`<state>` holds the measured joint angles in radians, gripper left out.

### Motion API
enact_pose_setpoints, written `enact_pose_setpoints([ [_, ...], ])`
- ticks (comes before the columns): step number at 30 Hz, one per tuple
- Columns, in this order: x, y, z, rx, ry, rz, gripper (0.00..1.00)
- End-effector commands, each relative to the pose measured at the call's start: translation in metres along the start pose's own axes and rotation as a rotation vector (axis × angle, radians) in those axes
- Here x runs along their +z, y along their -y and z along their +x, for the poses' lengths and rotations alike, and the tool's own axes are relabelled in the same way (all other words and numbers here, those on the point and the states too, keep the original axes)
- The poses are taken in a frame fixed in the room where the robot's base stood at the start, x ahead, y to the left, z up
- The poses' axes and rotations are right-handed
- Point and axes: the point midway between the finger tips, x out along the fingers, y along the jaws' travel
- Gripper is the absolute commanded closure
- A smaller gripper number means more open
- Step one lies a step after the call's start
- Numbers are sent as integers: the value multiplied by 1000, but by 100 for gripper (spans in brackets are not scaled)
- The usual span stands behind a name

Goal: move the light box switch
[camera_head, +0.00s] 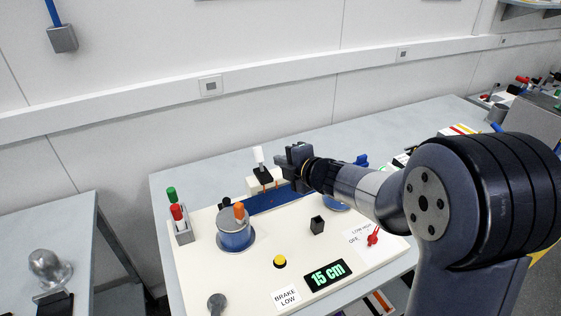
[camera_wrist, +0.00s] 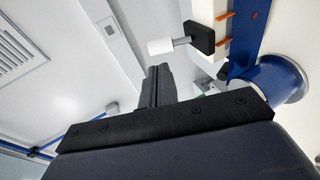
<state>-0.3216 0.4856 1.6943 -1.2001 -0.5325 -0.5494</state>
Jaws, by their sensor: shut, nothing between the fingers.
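No switch in view is labelled as the light box's, and I cannot tell for sure which it is. A white-tipped lever (camera_head: 258,156) on a black block stands at the back of the white board, near orange marks; it also shows in the wrist view (camera_wrist: 160,46), pointing left. A red rotary switch (camera_head: 373,238) sits at the board's right, beside a label reading LOW, HIGH and OFF. My gripper (camera_head: 284,156) is shut and empty, just right of the white-tipped lever. In the wrist view its fingers (camera_wrist: 158,84) are below the lever, apparently apart from it.
Red and green handles (camera_head: 177,212) stand at left. My arm covers the board's right back.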

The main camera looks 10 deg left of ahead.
Motion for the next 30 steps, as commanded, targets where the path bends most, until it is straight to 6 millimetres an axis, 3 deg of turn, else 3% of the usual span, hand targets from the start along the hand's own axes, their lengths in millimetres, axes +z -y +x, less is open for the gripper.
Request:
enact_pose_setpoints([
  [15, 0, -6, -76, 1, 0, 0, 100],
  [30, 0, -6, -84, -1, -1, 0, 100],
])
